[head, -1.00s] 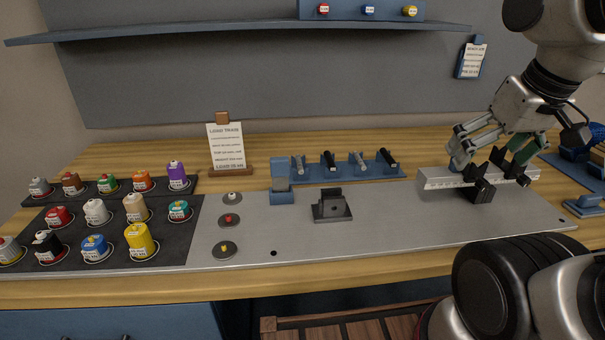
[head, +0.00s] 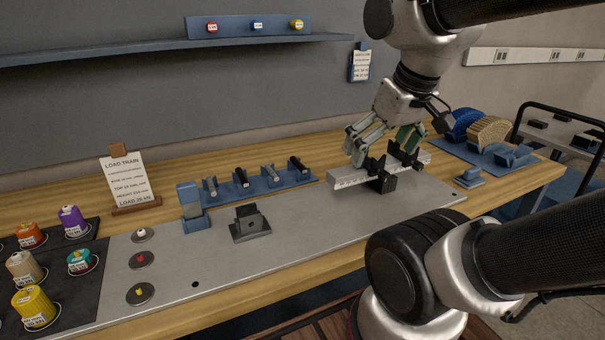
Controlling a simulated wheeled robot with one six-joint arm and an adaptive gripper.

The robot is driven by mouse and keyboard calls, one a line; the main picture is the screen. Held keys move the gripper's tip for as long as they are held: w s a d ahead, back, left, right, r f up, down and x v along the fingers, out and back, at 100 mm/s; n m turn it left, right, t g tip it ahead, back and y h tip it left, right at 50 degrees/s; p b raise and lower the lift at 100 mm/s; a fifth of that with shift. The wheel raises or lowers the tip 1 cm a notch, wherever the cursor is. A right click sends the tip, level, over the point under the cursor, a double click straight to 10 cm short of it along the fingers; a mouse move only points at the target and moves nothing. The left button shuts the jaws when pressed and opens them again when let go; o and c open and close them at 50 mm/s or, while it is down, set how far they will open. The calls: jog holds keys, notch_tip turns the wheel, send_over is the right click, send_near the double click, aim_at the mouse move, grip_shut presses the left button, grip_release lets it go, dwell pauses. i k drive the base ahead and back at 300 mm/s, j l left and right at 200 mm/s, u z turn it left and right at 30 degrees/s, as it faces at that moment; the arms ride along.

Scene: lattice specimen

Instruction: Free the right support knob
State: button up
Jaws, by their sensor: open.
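A pale metal rail (head: 350,178) with marks along its face lies across the right part of the grey plate (head: 300,228). Black support pieces (head: 381,180) stand at the rail, with more black parts (head: 406,154) further right. I cannot make out which dark part is the right support knob; it may be hidden by the fingers. My gripper (head: 382,146) points down over the rail among the support pieces. Its fingers are spread, with nothing seen held between them. Whether a finger touches a support is unclear.
A black block (head: 249,225) and a blue stand (head: 192,210) sit left on the plate. Behind, a blue rack (head: 262,186) holds several handled tools. A small blue holder (head: 469,179) and a blue tray (head: 465,151) with curved pieces lie to the right. The plate's front middle is clear.

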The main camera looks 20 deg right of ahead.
aim_at(418, 165)
jog(key=k+j+z, duration=0.3)
jog(key=j, duration=0.25)
jog(key=k+j+z, duration=0.3)
jog(key=k+j, duration=0.1)
jog(key=k, duration=0.1)
